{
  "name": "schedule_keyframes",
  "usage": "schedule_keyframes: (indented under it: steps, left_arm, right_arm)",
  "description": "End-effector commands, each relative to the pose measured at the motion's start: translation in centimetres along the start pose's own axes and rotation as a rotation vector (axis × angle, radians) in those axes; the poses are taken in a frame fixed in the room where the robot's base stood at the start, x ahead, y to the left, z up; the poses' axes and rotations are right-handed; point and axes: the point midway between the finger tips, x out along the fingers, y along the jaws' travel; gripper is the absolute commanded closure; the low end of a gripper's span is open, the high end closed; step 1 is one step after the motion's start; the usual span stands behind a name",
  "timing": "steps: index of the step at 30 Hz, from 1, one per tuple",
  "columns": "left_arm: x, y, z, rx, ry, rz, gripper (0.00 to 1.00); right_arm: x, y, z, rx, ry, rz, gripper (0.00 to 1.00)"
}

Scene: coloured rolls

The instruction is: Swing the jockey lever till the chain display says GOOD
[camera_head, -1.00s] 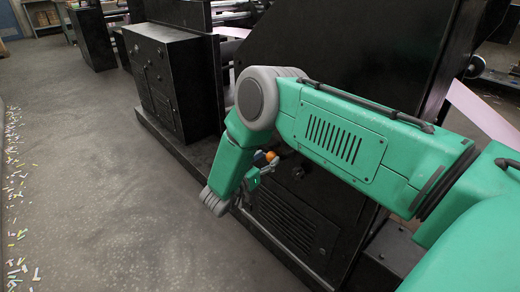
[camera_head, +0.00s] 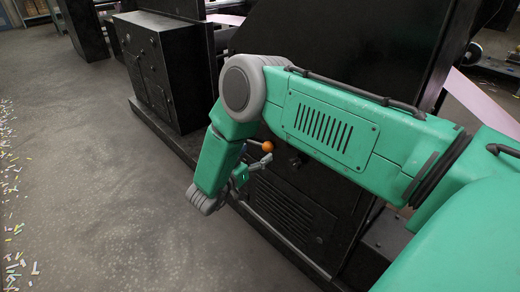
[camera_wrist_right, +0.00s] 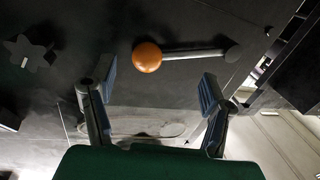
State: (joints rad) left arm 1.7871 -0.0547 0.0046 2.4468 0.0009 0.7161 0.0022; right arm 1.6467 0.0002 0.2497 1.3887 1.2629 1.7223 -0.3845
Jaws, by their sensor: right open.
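The jockey lever shows in the right wrist view as a grey rod with an orange ball knob (camera_wrist_right: 147,57), against the black machine face. The rod runs right from the ball to a dark pivot. In the head view the orange knob (camera_head: 267,146) sits beside my right gripper (camera_head: 257,160). In the right wrist view my right gripper (camera_wrist_right: 155,88) is open and empty, its two blue-padded fingers apart, with the ball beyond them. I see no gap closed on the knob. My left gripper is out of view. No chain display can be made out.
The black machine panel (camera_head: 330,90) stands close behind my right arm, with a vented lower panel (camera_head: 285,205). A dark star-shaped knob (camera_wrist_right: 28,53) is left of the lever. A black cabinet (camera_head: 150,70) stands farther left. The grey floor (camera_head: 100,170) is open.

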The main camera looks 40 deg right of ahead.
Motion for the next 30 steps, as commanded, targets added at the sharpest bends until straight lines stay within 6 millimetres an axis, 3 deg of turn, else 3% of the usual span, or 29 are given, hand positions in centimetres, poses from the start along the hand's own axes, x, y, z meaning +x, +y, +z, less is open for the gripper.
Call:
schedule_keyframes:
  steps: [6,12,30]
  left_arm:
    - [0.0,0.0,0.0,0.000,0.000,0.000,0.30]
    - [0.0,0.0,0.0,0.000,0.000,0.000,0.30]
    - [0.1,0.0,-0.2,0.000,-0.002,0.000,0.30]
  right_arm:
    - [-4.8,-0.2,0.1,0.001,-0.001,-0.003,0.30]
    - [-7.6,-0.2,0.2,0.001,-0.001,-0.002,0.30]
    - [-8.4,-0.2,0.2,0.000,-0.001,-0.001,0.30]
